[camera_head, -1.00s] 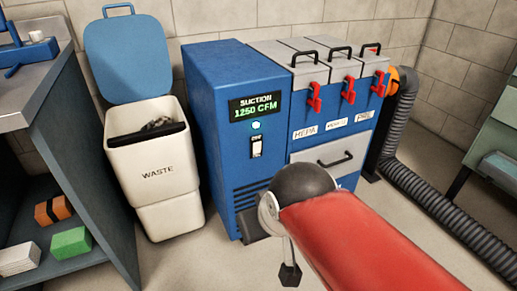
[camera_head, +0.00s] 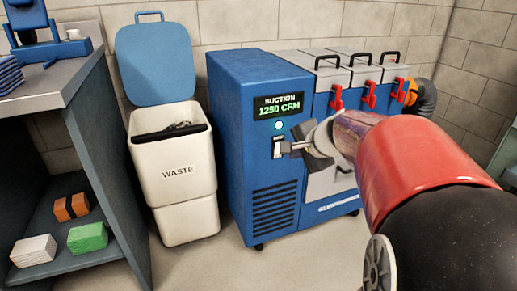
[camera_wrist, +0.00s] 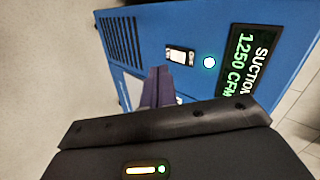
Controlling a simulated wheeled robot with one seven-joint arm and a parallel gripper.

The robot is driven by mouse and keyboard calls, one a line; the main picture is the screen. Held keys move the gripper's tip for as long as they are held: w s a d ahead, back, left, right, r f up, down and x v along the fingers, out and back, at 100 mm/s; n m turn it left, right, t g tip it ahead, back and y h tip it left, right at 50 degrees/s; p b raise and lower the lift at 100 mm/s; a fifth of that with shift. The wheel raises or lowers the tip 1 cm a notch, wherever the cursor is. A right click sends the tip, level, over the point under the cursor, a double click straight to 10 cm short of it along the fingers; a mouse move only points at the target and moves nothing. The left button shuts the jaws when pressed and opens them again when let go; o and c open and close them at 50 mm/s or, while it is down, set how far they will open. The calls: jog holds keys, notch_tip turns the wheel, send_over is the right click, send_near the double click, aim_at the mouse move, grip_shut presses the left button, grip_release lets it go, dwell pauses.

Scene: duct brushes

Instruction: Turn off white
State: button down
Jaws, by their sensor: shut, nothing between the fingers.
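A white rocker switch (camera_head: 277,148) sits on the front of the blue suction machine (camera_head: 255,165), below a lit green "SUCTION 1250 CFM" display (camera_head: 278,105) and a glowing cyan lamp (camera_head: 279,125). My gripper (camera_head: 287,147) is shut and empty, its tips just right of the switch in the head view. I cannot tell whether they touch it. In the wrist view the switch (camera_wrist: 180,55) shows just beyond my closed fingers (camera_wrist: 158,75), beside the lamp (camera_wrist: 209,62). The display there still reads 1250 CFM.
A white waste bin (camera_head: 172,180) with a raised blue lid stands left of the machine. A workbench with a shelf (camera_head: 60,215) is at the left. Red latches (camera_head: 337,98) and filter lids line the machine's right part, with a grey hose (camera_head: 425,97) behind.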

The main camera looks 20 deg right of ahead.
jog(key=d, duration=0.1)
jog(key=w+d+m, duration=0.1)
jog(key=d+m, duration=0.1)
jog(key=d, duration=0.1)
jog(key=shift+w+f+t+h, duration=0.25)
jog(key=shift+f+t+h, duration=0.05)
jog(key=shift+f, duration=0.1)
jog(key=shift+a, duration=0.1)
jog(key=w+r+x, duration=0.1)
jog(key=r+x, duration=0.1)
jog(key=x, duration=1.1)
jog(key=shift+w+b, duration=0.35)
jog(key=shift+b, duration=0.05)
jog(key=shift+r, duration=0.2)
